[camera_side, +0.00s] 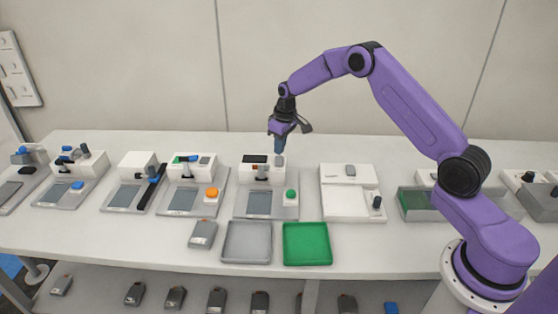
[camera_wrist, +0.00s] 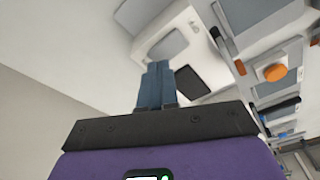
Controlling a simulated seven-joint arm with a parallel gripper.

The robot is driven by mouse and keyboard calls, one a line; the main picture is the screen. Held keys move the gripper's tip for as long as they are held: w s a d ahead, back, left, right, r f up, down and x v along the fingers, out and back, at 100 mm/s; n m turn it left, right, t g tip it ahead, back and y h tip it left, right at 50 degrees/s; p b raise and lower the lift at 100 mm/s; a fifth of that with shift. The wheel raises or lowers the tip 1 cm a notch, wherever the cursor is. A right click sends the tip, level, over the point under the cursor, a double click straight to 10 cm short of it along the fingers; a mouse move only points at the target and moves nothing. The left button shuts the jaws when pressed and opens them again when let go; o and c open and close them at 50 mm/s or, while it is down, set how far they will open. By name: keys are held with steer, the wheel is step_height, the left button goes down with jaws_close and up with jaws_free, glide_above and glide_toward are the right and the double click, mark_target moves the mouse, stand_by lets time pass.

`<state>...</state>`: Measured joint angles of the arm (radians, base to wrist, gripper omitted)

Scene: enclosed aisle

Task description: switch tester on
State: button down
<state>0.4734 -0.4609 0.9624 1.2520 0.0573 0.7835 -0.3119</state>
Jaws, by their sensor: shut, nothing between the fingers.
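A white device (camera_side: 258,170), which may be the tester, stands mid-table with a dark display (camera_side: 255,159) and a grey pad on top. A green button (camera_side: 291,194) sits on its grey base. My gripper (camera_side: 279,151) points down at the right part of this device's top, by the grey pad; I cannot tell whether it touches. In the wrist view the blue-grey fingers (camera_wrist: 159,66) are together, empty, over the white housing (camera_wrist: 205,55). The dark display (camera_wrist: 192,82) and grey pad (camera_wrist: 171,46) show there too. The switch's state is not clear.
A similar device with an orange button (camera_side: 212,193) stands to the left, and more fixtures lie further left. A white box (camera_side: 350,192) with a black knob stands to the right. A grey tray (camera_side: 246,242) and a green tray (camera_side: 307,244) lie in front, beside a grey handheld unit (camera_side: 203,234).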

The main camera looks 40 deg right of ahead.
mark_target(280, 157)
steer(key=shift+f, duration=0.9)
stand_by(0.8)
steer(key=shift+r, duration=3.5)
